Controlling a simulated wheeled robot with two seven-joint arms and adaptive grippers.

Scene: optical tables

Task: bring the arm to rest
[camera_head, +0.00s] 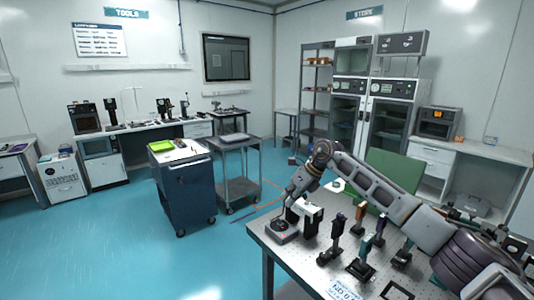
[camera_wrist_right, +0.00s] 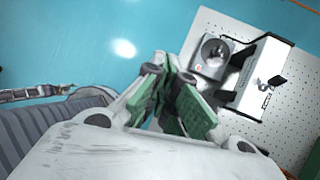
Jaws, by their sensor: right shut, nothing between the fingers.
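My right arm (camera_head: 380,195) reaches in from the lower right over the optical table (camera_head: 290,258). Its right gripper (camera_head: 289,200) points down above the table's far left corner, close to a small grey device with a round dark top (camera_head: 283,233). In the right wrist view the gripper's green-padded fingers (camera_wrist_right: 178,100) are closed together with nothing between them. The round-topped device (camera_wrist_right: 214,55) shows there beyond the fingers, beside a white and black box (camera_wrist_right: 262,72). The gripper looks apart from both. My left gripper is not in view.
Several dark upright optic mounts (camera_head: 335,235) stand on the table near my arm, with a printed card (camera_head: 346,289) at its front. A blue tool cart (camera_head: 187,192) and a grey cart (camera_head: 240,180) stand beyond. Blue floor (camera_head: 100,240) is clear at left.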

